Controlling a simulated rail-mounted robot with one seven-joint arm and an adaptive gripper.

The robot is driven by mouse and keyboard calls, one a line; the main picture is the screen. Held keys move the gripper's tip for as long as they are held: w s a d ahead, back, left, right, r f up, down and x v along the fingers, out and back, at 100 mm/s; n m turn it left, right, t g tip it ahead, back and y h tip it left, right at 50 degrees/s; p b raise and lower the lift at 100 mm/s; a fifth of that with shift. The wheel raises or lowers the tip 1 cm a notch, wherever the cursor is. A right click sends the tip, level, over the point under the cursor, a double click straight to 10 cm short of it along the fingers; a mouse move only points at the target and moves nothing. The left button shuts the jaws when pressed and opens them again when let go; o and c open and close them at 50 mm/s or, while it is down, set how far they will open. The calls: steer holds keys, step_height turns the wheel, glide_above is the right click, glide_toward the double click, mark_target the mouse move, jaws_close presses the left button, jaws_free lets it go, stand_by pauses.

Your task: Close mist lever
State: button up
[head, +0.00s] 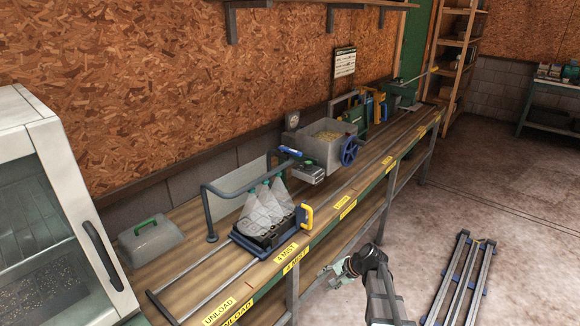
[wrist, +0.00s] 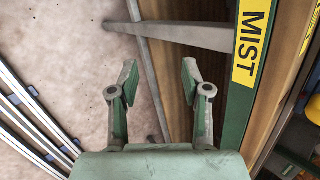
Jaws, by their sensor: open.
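A lever with a blue grip (head: 290,151) sits on the grey pipe frame (head: 228,185) of the mist station in the head view. I cannot tell for sure that it is the mist lever, or whether it is open or closed. My gripper (head: 340,272) is in front of the bench, below its top and well apart from the lever. In the wrist view my gripper (wrist: 158,78) has its fingers spread with nothing between them. The lever does not show in the wrist view.
A black tray (head: 262,246) of clear cones, with a yellow handle, sits on the bench rails. The yellow MIST label (wrist: 250,45) marks the green bench edge beside my gripper. A mixer box with a blue wheel (head: 350,152) stands farther back. Floor rails (head: 462,275) lie right.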

mark_target(290, 149)
steer(key=w+r+m+t+y, duration=0.25)
steer(key=w+r+m, duration=0.4)
steer(key=r, duration=0.55)
steer(key=w+r+m+t+y, duration=0.25)
steer(key=w+r+m, duration=0.35)
steer(key=r, duration=0.6)
steer(key=w+r+m+t+y, duration=0.25)
steer(key=w+r+m, duration=0.35)
steer(key=r, duration=0.6)
steer(key=shift+n+t+h, duration=0.25)
steer(key=shift+n+t, duration=0.1)
steer(key=shift+n, duration=0.5)
steer(key=p+x, duration=0.1)
steer(key=x, duration=0.4)
steer(key=p+x, duration=0.2)
steer(key=x, duration=0.4)
steer(key=w+p+x, duration=0.1)
steer(key=x, duration=0.5)
steer(key=shift+d+f, duration=0.3)
steer(key=shift+d, duration=0.05)
steer(key=shift+c, duration=0.4)
jaws_close()
